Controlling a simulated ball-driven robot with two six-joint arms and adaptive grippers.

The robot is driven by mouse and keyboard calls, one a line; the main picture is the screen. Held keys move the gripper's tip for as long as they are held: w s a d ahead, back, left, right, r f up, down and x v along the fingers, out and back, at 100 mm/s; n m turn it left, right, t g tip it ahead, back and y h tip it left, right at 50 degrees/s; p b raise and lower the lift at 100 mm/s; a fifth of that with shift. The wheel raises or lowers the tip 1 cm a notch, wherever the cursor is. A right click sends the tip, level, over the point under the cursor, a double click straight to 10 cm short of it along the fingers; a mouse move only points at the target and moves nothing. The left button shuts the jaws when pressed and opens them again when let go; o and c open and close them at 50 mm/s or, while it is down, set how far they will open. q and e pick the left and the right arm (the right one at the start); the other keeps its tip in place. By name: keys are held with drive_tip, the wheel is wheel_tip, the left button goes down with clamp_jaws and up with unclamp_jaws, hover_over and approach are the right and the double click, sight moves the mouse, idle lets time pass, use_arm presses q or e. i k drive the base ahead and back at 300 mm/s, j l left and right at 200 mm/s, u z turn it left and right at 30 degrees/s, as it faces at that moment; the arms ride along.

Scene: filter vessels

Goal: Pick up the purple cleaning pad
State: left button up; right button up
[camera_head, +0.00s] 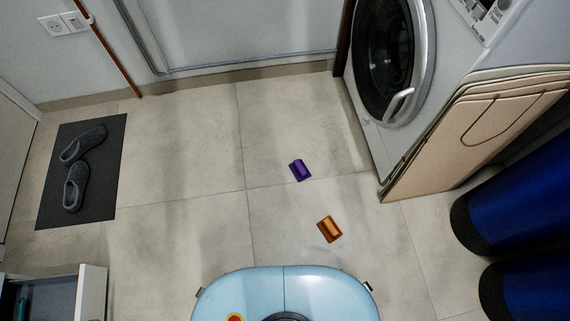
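The purple cleaning pad (300,170) lies on the tiled floor near the middle of the head view, a little right of centre. It is a small block with a raised part on top. Clear floor surrounds it. Neither of my grippers shows in this view.
An orange pad (330,229) lies nearer and slightly right. Slippers (76,186) rest on a dark mat (104,205) at left. An open drawer (93,290) juts out lower left.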

sight(298, 169)
drive_tip(key=z, duration=0.25)
drive_tip(key=i+j+z, duration=0.1)
drive_tip(key=i+j, duration=0.55)
drive_tip(key=j, duration=0.2)
drive_tip(key=i+z, duration=0.05)
